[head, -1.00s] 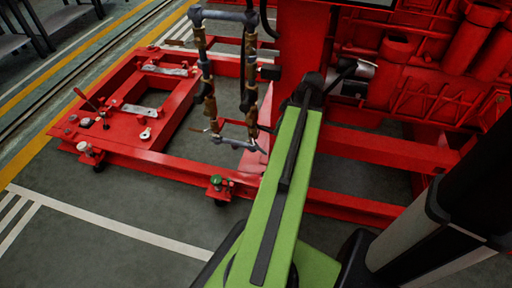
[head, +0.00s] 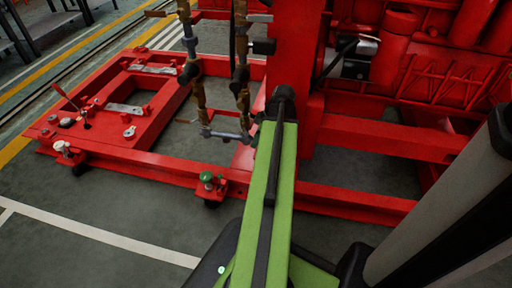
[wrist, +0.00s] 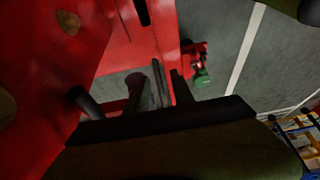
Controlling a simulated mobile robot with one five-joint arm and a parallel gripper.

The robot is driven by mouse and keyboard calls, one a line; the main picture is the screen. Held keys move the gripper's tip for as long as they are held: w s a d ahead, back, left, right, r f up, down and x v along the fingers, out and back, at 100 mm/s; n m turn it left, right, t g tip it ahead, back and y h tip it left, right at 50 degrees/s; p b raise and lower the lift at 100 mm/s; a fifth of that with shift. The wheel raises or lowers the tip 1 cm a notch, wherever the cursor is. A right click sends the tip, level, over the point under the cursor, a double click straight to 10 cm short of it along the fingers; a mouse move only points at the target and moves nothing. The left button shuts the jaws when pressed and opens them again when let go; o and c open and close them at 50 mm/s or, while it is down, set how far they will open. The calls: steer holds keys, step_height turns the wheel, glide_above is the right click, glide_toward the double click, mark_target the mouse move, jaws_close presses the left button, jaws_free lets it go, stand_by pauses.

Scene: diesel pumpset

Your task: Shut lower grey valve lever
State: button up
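Two upright pipe runs with brass fittings (head: 243,100) stand left of my arm in the head view. A grey cross pipe (head: 222,134) joins them low down. A small grey lever-like piece (head: 261,18) sticks out right near the top of the right run. I cannot surely pick out the lower grey valve lever; my arm may hide part of that area. In the wrist view my gripper (wrist: 130,90) has dark fingers standing apart, with dark and grey bar-like shapes between or behind them. I see nothing clearly held.
The red pumpset frame (head: 130,155) spreads low to the left, with a green knob (head: 207,177) at its front edge, also in the wrist view (wrist: 202,76). A red upright (head: 298,60) stands close beyond my arm. Grey floor (head: 110,215) in front is clear.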

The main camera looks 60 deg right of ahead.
steer(key=shift+w+f, duration=0.1)
steer(key=shift+f, duration=0.15)
jaws_close()
stand_by(1.4)
